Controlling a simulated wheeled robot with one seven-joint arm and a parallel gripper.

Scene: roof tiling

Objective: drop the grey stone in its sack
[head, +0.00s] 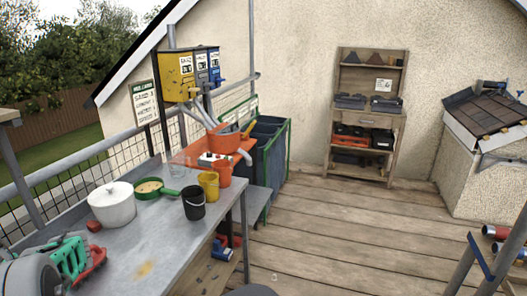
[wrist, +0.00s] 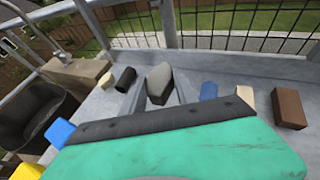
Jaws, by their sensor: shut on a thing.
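My green gripper body (wrist: 185,155) fills the bottom of the wrist view. In the head view my gripper (head: 78,262) is at the lower left over the bench, and the stone cannot be made out there. Dark sacks (head: 270,140) hang in a green frame beyond the bench in the head view. I cannot tell which one belongs to the stone.
The bench (head: 148,245) holds a white pot (head: 112,206), a green-handled pan (head: 149,188), a black bucket (head: 194,204) and a yellow bucket (head: 209,186). A brown block (wrist: 289,108) and a dark open container (wrist: 35,112) show in the wrist view. The deck (head: 340,235) is mostly clear.

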